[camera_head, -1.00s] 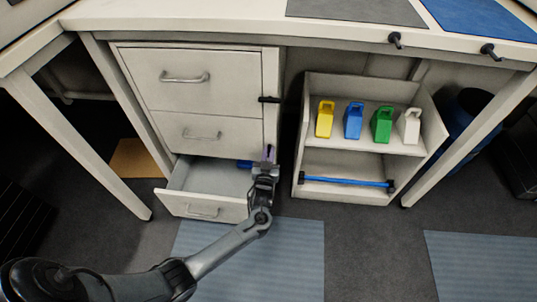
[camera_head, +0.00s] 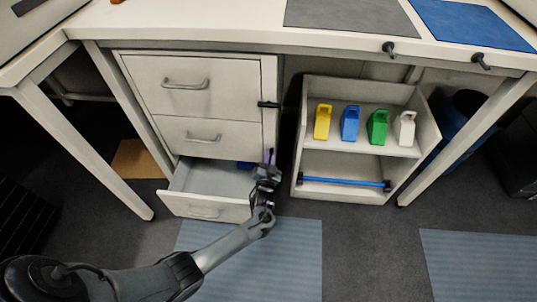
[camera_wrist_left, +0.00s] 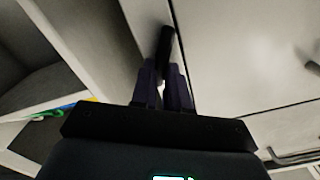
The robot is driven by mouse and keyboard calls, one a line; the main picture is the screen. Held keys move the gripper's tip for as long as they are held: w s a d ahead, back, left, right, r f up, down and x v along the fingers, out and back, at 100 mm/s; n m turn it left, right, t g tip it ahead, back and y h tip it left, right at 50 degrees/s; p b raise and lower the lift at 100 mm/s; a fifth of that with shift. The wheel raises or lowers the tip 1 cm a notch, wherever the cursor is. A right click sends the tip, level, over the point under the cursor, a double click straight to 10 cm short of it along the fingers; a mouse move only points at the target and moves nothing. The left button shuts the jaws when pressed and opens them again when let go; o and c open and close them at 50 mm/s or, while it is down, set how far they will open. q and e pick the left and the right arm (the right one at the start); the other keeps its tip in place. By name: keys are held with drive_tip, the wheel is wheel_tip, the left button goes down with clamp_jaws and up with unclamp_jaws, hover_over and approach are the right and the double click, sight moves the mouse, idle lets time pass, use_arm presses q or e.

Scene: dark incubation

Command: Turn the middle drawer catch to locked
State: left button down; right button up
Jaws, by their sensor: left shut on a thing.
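My left gripper (camera_head: 269,158) is at the right-hand post of the drawer cabinet, beside the middle drawer (camera_head: 205,136). In the left wrist view its dark purple fingers (camera_wrist_left: 164,85) are shut on a black catch (camera_wrist_left: 165,44), which I take to be the middle drawer catch. The catch runs roughly along the post there; its exact angle is partly hidden by the fingers. In the head view the gripper covers this catch. Another black catch (camera_head: 268,104) lies crosswise on the post higher up, beside the top drawer (camera_head: 187,84). My right gripper is not in view.
An open shelf unit (camera_head: 300,150) stands to the right, holding several coloured containers and a blue bar (camera_head: 343,183). The desktop (camera_head: 225,20) overhangs the cabinet.

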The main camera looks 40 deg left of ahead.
use_arm(q)
drive_tip(key=shift+w+d+f+m+p, duration=0.15)
drive_tip(key=shift+m+p, duration=0.25)
drive_tip(key=shift+m, duration=1.65)
drive_tip(key=shift+d+f+m+p, duration=0.1)
drive_tip(key=shift+f+m+p, duration=0.25)
drive_tip(key=shift+m, duration=1.65)
drive_tip(key=shift+w+d+f+m+p, duration=0.1)
drive_tip(key=shift+m+p, duration=0.35)
drive_tip(key=shift+m, duration=1.6)
drive_tip(key=c, duration=1.1)
unclamp_jaws()
drive_tip(key=shift+s, duration=0.1)
